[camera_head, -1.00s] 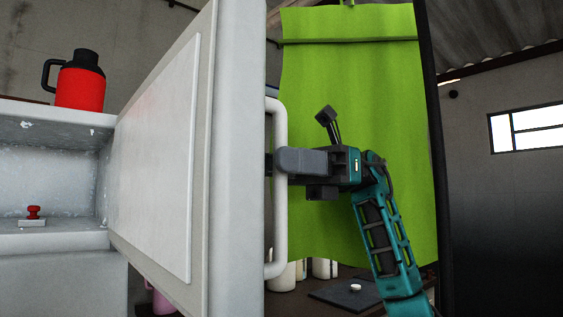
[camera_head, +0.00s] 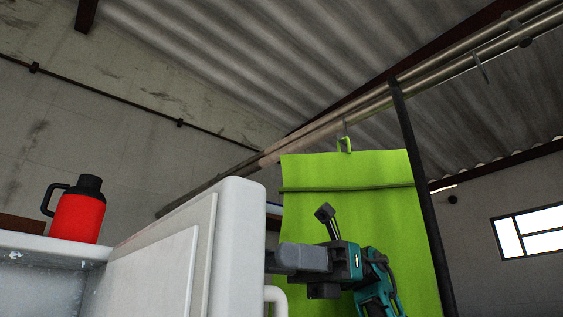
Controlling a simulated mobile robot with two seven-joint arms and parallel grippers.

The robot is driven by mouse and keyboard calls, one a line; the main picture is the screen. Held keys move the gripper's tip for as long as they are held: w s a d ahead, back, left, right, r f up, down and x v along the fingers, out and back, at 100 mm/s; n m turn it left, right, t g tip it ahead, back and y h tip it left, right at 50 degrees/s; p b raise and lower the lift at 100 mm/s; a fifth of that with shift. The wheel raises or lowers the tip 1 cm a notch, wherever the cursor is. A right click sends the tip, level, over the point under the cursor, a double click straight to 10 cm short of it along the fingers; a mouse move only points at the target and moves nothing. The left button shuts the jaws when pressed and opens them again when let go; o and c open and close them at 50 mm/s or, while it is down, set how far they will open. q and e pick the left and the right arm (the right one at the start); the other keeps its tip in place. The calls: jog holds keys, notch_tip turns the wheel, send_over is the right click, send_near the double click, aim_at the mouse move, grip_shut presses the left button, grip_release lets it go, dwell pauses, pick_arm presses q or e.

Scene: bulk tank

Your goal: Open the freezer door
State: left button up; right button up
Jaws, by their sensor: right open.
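The white freezer door (camera_head: 238,250) stands swung open, its inner panel facing left and its edge toward me. Its pale bar handle (camera_head: 277,299) is on the right side, and only the top shows at the bottom of the view. The freezer body (camera_head: 50,246) is at lower left, with part of its frosted inside visible. My right gripper (camera_head: 280,262) is open, close to the door's outer side and just above the handle's top. The handle does not appear between its fingers. My left gripper is not in view.
A red jug with a black lid (camera_head: 77,217) stands on top of the freezer. A green apron (camera_head: 345,215) hangs behind my right arm from a hook, beside a dark post (camera_head: 424,195). A window (camera_head: 530,232) is at far right.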

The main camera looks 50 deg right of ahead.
pick_arm(q)
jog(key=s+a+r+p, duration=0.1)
jog(key=p, duration=0.1)
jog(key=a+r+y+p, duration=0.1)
jog(key=p, duration=0.1)
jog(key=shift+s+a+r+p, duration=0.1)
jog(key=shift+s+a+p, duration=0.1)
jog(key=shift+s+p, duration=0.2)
pick_arm(e)
notch_tip(320, 180, up, 9)
jog(key=shift+r, duration=0.15)
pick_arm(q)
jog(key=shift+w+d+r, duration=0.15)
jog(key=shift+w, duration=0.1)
